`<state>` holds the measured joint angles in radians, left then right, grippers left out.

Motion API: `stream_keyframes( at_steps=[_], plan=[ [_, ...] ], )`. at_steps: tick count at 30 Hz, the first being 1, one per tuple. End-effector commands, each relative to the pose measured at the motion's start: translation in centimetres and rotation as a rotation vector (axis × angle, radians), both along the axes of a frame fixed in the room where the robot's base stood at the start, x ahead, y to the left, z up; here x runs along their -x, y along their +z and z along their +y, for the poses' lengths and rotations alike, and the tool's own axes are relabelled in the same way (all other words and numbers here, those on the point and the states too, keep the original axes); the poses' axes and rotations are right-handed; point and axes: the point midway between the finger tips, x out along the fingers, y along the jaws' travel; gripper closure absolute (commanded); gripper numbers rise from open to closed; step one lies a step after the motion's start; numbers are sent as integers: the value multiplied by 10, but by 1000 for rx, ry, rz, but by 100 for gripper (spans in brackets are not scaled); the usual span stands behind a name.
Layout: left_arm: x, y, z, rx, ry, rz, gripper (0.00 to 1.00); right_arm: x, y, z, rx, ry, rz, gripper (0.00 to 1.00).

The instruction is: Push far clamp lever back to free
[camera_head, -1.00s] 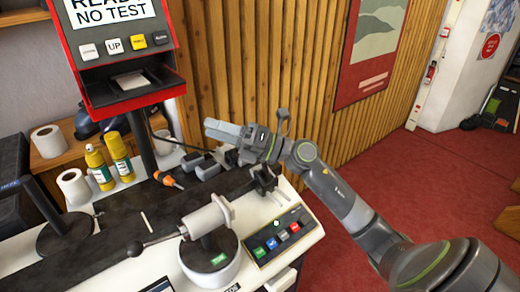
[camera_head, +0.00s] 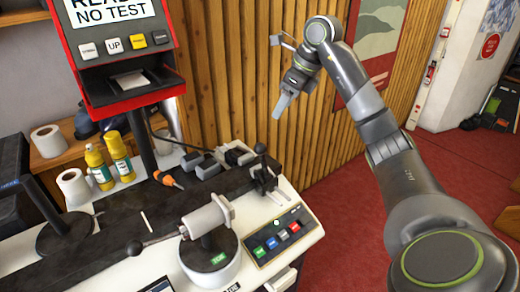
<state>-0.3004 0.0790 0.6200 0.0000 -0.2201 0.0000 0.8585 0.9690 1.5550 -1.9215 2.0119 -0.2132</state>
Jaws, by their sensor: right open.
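A black clamp (camera_head: 264,182) stands at the right end of the dark bench rail. Its lever (camera_head: 260,149) sticks up and ends in a dark ball knob. My right gripper (camera_head: 282,104) is open and empty. It hangs above the clamp in the picture, a little to the right of the knob, with its pale fingers pointing down. It appears apart from the lever. A second lever with a black ball (camera_head: 134,248) lies low, joined to a grey cylinder (camera_head: 208,216) nearer the front. My left gripper is not in view.
A red test machine (camera_head: 120,55) rises at the left. A button panel (camera_head: 282,237) is in front of the clamp. A slatted wood wall (camera_head: 235,60) stands behind.

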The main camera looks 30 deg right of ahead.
Motion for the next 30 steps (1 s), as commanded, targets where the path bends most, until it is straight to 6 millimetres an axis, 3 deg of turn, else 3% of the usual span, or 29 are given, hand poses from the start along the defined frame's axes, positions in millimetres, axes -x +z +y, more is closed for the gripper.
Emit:
stream_keyframes(
  at_steps=[17,30],
  plan=[
    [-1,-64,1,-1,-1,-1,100,-26,-83,20,-5,4,1,46],
    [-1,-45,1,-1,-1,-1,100,-50,-148,37,-5,5,3,46]
  ],
)
